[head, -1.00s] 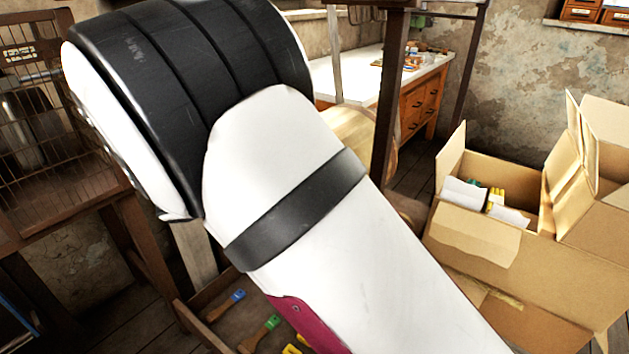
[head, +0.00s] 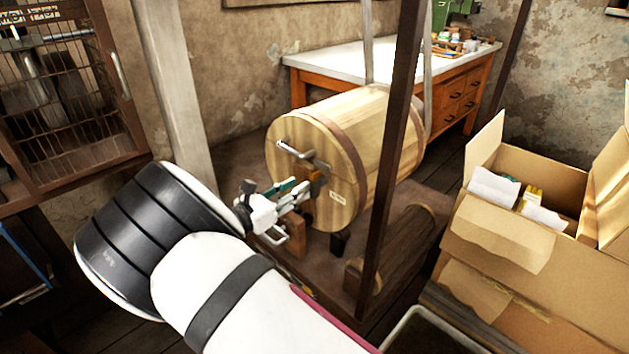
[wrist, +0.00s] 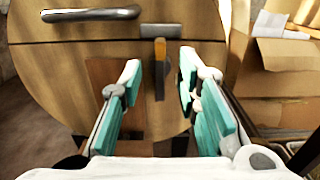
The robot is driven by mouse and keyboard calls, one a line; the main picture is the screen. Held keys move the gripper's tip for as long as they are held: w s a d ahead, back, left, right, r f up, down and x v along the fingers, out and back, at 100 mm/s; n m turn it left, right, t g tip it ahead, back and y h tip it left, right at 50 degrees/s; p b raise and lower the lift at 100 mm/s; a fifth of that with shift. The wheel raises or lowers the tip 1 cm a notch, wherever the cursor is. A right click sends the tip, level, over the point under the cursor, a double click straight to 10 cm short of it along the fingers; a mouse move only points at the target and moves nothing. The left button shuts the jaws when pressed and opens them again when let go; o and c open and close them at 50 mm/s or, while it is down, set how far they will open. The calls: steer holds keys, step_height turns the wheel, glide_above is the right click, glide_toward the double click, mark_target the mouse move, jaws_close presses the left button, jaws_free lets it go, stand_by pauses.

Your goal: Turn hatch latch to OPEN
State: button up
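The hatch is the round wooden end (head: 290,140) of a barrel; its face also fills much of the wrist view (wrist: 60,75). In the head view the latch (head: 317,184) is partly behind my fingers. My gripper (head: 298,190) is in front of the hatch. In the wrist view my gripper (wrist: 160,72) is open, with a teal-padded finger on each side of the latch and gaps between. A metal bar handle (wrist: 90,14) is at upper left of the latch.
A dark post (head: 392,150) stands in front of the barrel at right. An open cardboard box (head: 500,235) is on the right. A wire-fronted cabinet (head: 70,160) is at left.

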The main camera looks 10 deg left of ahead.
mark_target(311, 179)
steer(key=b+x, duration=0.1)
steer(key=x, duration=0.6)
steer(key=shift+c, duration=0.6)
